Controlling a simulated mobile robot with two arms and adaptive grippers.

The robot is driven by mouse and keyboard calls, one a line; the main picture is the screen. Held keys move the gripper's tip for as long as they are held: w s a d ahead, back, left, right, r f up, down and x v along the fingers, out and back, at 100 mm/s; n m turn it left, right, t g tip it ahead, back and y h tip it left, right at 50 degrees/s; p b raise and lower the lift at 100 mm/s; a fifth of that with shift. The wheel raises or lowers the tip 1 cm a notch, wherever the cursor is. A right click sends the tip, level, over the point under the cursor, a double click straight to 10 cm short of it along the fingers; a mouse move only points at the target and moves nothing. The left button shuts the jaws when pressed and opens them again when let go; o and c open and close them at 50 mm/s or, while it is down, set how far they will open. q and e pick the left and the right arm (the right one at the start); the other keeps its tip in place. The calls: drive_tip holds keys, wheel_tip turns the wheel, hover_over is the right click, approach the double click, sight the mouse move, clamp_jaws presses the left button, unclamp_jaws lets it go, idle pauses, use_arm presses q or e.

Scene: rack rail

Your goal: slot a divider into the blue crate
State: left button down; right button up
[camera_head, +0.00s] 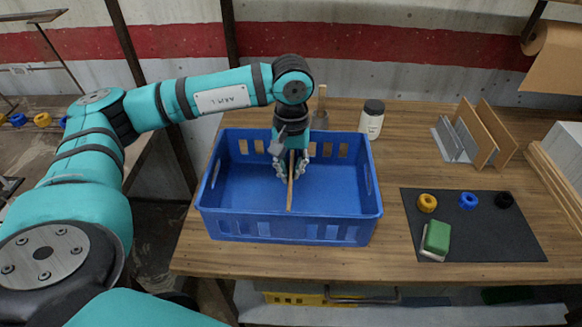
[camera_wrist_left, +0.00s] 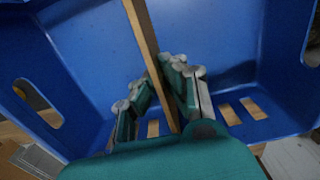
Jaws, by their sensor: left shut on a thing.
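The blue crate (camera_head: 222,222) stands on the wooden table, with slots cut in its walls. My left gripper (camera_head: 291,177) reaches down into the crate near its middle and is shut on a thin wooden divider (camera_head: 290,194). The divider shows edge-on and runs from front to back across the crate. In the left wrist view, the divider (camera_wrist_left: 146,40) passes between the fingers of the gripper (camera_wrist_left: 162,88), with blue crate walls (camera_wrist_left: 85,50) around it. Whether the divider's lower edge sits in a groove is hidden. My right gripper is not in view.
A white jar with a dark lid (camera_head: 371,119) stands just behind the crate's right corner. Upright boards in a rack (camera_head: 474,135) stand at the back right. A dark mat (camera_head: 480,236) holds colored rings and a green-and-white block (camera_head: 436,238). Bare table lies between crate and mat.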

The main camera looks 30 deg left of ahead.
use_arm(q)
drive_tip(key=shift+f, duration=0.35)
drive_tip(key=c, duration=1.4)
unclamp_jaws()
drive_tip(key=shift+r, duration=0.15)
wheel_tip(320, 180, up, 12)
drive_tip(key=shift+f, duration=0.1)
